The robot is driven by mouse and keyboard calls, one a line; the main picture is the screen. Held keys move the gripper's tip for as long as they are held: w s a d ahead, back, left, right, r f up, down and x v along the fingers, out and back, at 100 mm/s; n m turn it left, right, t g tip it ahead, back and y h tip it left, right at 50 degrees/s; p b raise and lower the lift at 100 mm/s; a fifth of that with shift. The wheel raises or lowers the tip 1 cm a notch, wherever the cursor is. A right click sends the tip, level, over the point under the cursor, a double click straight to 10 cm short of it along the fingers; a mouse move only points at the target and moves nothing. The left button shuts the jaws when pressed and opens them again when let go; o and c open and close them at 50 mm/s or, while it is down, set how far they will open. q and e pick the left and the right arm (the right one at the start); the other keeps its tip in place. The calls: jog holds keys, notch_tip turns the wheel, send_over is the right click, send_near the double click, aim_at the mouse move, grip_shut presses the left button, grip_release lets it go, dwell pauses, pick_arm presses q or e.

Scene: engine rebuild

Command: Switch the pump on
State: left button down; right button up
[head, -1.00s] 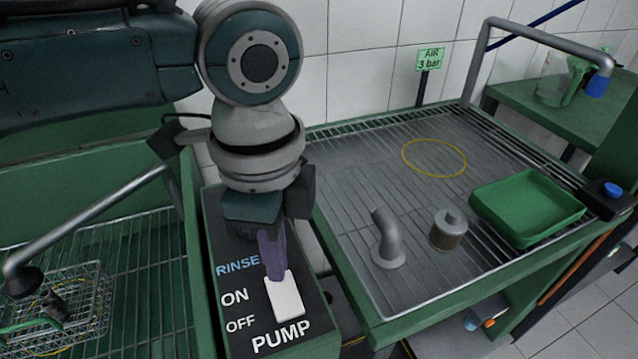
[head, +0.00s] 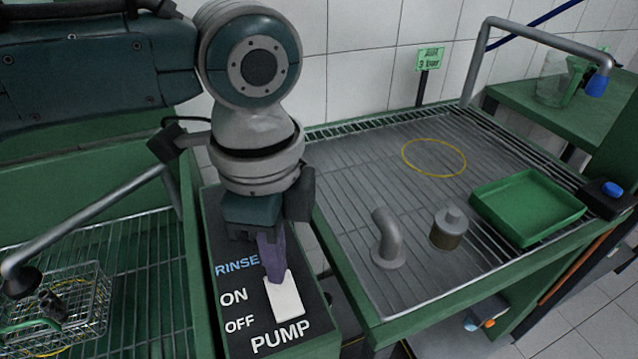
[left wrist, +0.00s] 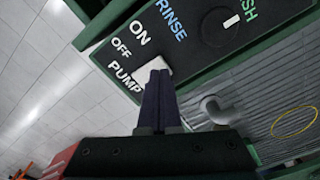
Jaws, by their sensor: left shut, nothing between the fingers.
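The pump switch is a white rocker (head: 285,298) on a dark control panel (head: 240,335) labelled ON, OFF and PUMP. It also shows in the left wrist view (left wrist: 155,68), partly hidden behind the fingertips. My left gripper (head: 275,278) is shut and empty, pointing down. Its purple fingers (left wrist: 160,95) are together, with their tips at the ON-side end of the rocker. They appear to touch it, but I cannot tell how firmly. Which way the rocker is tipped is unclear. My right gripper is out of view.
A RINSE/WASH knob (left wrist: 230,20) is on the same panel. To the right is a grated table with a grey pipe elbow (head: 386,240), a metal cylinder (head: 449,228) and a green tray (head: 527,205). A wire basket (head: 85,310) sits in the left basin.

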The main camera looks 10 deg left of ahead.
pick_arm(q)
jog(key=shift+f+b, duration=0.45)
jog(key=shift+f, duration=0.3)
jog(key=shift+r, duration=0.1)
notch_tip(320, 180, up, 7)
jog(key=p, duration=0.8)
jog(key=shift+s+d, duration=0.1)
dwell(0.4)
